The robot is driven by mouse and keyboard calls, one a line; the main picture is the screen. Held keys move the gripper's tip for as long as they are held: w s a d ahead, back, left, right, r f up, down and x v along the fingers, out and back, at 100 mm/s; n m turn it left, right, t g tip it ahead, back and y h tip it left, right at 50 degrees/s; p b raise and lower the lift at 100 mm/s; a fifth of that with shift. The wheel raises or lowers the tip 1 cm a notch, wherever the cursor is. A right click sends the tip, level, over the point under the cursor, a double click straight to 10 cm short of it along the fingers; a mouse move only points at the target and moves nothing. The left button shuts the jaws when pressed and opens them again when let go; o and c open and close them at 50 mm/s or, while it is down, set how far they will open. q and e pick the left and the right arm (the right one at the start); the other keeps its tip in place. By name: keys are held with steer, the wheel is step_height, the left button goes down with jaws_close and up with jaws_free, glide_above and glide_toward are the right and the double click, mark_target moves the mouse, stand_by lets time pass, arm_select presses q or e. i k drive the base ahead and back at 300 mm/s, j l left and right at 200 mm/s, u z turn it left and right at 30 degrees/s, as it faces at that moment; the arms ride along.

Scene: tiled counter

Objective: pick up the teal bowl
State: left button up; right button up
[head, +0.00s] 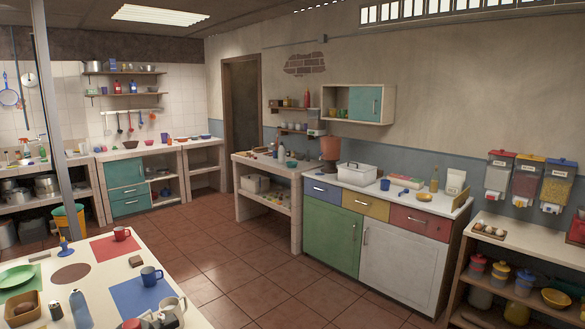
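I cannot pick out a teal bowl with certainty in the head view. A small teal item (291,164) sits on the tiled counter in the middle, too small to tell its shape. A blue bowl (205,136) stands at the right end of the far left counter, and a dark brown bowl (131,144) is further left on it. A green plate (16,276) lies on the near table at the lower left. Neither of my grippers is in view.
The near white table (205,322) holds mugs, mats and bottles. A coloured cabinet (332,235) carries a white lidded box (356,174) and a blue cup. A shelf unit with dispensers stands at the right. The tiled floor (245,270) between them is clear.

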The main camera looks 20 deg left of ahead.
mark_target(292, 165)
steer(key=i+l+z, duration=0.15)
steer(key=i+z, duration=0.2)
steer(key=i, duration=0.2)
steer(key=i+z, duration=0.35)
steer(key=i, duration=0.2)
steer(key=i+u, duration=0.2)
steer(key=i, duration=0.4)
steer(key=i+l+u, duration=0.2)
steer(key=i, duration=0.35)
steer(key=i+j+u, duration=0.25)
steer(key=i+u, duration=0.2)
steer(key=i+j+u, duration=0.1)
steer(key=i+u, duration=0.65)
steer(key=u, duration=0.15)
steer(key=i+l+u, duration=0.2)
steer(key=i+u, duration=0.25)
steer(key=i+j+u, duration=0.1)
steer(key=i+u, duration=0.2)
steer(key=i, duration=1.5)
steer(key=i+z, duration=0.45)
steer(key=i+j+z, duration=0.2)
steer(key=i+z, duration=0.2)
steer(key=i, duration=0.2)
steer(key=i+j+z, duration=1.4)
